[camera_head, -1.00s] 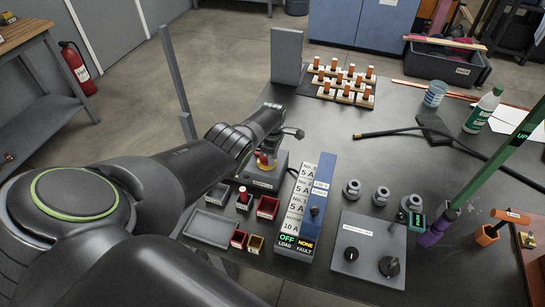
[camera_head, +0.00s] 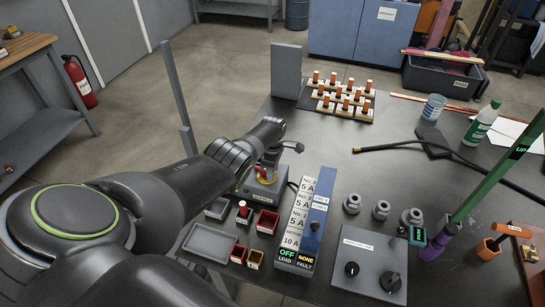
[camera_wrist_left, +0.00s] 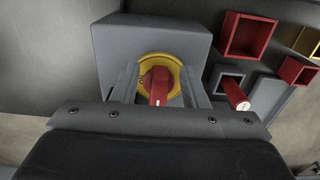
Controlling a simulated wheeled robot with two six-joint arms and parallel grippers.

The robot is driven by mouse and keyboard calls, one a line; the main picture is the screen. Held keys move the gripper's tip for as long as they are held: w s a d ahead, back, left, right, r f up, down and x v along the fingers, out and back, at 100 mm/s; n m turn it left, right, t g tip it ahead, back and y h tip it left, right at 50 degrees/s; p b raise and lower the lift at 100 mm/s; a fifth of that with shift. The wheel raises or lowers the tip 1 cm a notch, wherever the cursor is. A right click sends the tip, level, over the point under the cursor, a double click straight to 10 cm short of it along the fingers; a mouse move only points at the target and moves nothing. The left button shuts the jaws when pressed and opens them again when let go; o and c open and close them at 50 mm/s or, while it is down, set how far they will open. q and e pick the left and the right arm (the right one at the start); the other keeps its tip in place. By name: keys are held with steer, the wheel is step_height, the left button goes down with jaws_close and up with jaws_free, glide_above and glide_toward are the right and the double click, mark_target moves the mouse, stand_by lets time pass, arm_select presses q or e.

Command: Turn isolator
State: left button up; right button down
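The isolator is a grey box (camera_head: 264,192) with a yellow disc and a red handle (camera_head: 264,174), standing on the dark bench. In the left wrist view the box (camera_wrist_left: 112,45), the yellow disc (camera_wrist_left: 160,62) and the red handle (camera_wrist_left: 159,86) show close up. The handle's grip points down in that picture. My left gripper (camera_wrist_left: 160,88) is open, with one finger on each side of the red handle and a gap visible on both sides. In the head view my left gripper (camera_head: 270,160) is above the isolator and partly hides it. My right gripper is not in view.
Small red bins (camera_head: 267,222) and a grey tray (camera_head: 209,243) sit in front of the isolator. A labelled load panel (camera_head: 318,215) stands close on its right. A grey knob box (camera_head: 369,265) is farther right. An upright grey plate (camera_head: 286,71) stands behind.

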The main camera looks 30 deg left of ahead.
arm_select(q)
step_height(320, 180, up, 8)
steer(key=p, duration=0.4)
steer(key=shift+r, duration=0.15)
step_height(320, 180, up, 9)
steer(key=p, duration=0.1)
stand_by(0.3)
